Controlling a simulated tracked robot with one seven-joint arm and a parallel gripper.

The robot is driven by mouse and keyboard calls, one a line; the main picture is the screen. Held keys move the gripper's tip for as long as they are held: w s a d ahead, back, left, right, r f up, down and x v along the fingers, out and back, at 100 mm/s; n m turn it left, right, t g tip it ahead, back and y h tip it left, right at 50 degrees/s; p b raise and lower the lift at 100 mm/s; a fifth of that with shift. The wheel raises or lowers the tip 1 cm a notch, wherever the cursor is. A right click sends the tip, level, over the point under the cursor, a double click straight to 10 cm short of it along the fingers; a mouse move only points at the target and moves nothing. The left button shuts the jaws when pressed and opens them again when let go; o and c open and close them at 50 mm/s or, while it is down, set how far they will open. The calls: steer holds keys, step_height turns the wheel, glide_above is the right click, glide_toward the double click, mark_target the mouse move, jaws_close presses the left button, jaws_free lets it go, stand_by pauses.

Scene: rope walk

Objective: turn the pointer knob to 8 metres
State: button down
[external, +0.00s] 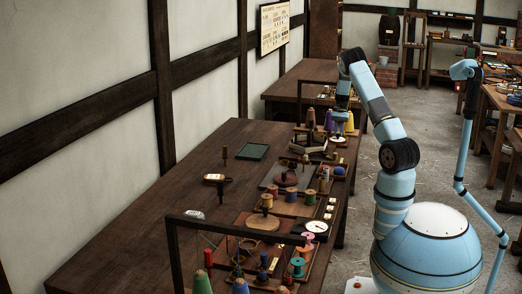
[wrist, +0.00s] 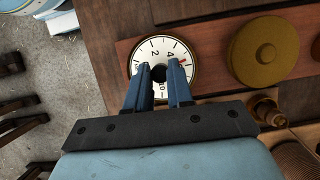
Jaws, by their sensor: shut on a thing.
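A round white dial (wrist: 147,49) with a dark rim lies on a reddish-brown board in the wrist view. The figures 2, 4 and 10 can be read on it; others are covered by my fingers. The dark pointer knob (wrist: 159,74) is at its centre. My gripper (wrist: 159,70) is shut on the knob, one blue finger on each side. A small red mark shows at the dial's right side, past the 4, beside the right finger. The 8 is hidden. In the external view my gripper (external: 340,122) is low over the far part of the long table, its fingertips unclear.
A brass-coloured disc (wrist: 265,53) lies right of the dial, with a brass fitting (wrist: 267,109) below it. Spools (external: 310,118) stand beside my gripper in the external view. Another white dial (external: 316,226) sits nearer on the table. Floor lies beyond the table's edge.

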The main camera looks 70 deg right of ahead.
steer(key=m+t, duration=0.1)
steer(key=m, duration=0.2)
steer(key=m+t, duration=0.1)
steer(key=m, duration=0.2)
steer(key=shift+s+h, duration=0.1)
steer(key=shift+h, duration=0.3)
steer(key=m+t+h, duration=0.1)
steer(key=m, duration=0.2)
steer(key=m+t, duration=0.1)
steer(key=m, duration=0.2)
steer(key=shift+a+h, duration=0.2)
steer(key=shift+h, duration=0.2)
steer(key=shift+m, duration=0.3)
steer(key=c, duration=1)
jaws_free()
steer(key=shift+s, duration=0.1)
steer(key=shift+r, duration=0.1)
steer(key=v, duration=1.3)
steer(key=shift+r, duration=0.25)
steer(key=shift+s, duration=0.1)
